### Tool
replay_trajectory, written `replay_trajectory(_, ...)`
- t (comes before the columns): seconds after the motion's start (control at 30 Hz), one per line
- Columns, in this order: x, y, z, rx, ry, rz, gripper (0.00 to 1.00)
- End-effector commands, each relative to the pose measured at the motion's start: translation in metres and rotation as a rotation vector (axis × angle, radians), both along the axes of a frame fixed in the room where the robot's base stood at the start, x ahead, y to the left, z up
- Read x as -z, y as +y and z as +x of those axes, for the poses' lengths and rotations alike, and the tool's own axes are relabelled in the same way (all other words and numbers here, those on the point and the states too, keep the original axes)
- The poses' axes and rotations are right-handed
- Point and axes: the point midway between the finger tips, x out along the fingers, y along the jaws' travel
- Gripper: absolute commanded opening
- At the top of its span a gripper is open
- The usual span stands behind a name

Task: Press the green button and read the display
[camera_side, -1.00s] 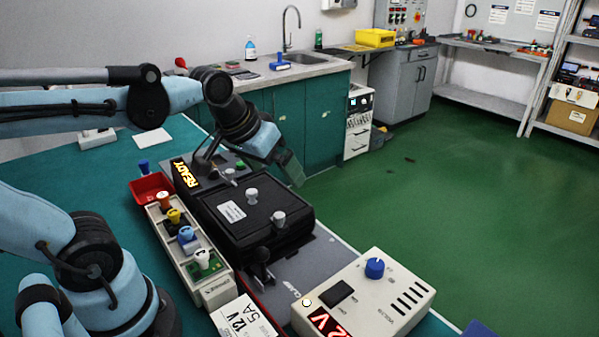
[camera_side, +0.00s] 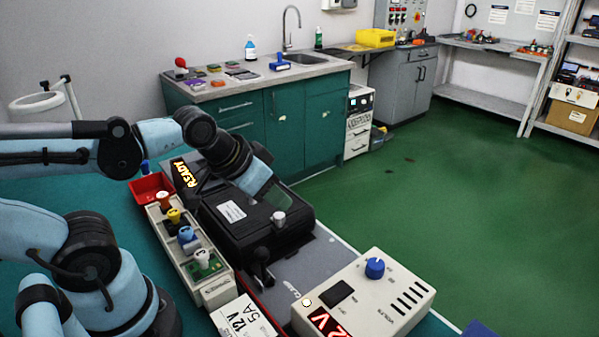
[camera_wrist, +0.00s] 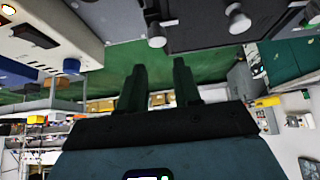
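The display (camera_side: 187,174) on the dark unit at the back of the rig glows yellow and reads READY.
A beige power supply (camera_side: 395,315) with a blue knob (camera_side: 375,268) and red digits stands at the front right. A tray (camera_side: 215,291) of coloured-handled parts and a red bin (camera_side: 150,187) lie left of the black box. A label card reads 12 V 5A (camera_side: 245,318).

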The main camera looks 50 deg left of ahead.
Motion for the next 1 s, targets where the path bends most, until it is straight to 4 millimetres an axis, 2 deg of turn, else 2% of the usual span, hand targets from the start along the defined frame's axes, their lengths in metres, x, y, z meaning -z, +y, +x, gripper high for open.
replay_trajectory(0.03,0.0,0.0001,0.0,0.0,0.0,0.0,0.25)
replay_trajectory(0.2,-0.0001,0.0001,0.0001,-0.001,0.0,-0.001,0.0)
replay_trajectory(1.0,0.0,0.0001,0.0,-0.001,0.0,-0.001,0.0)
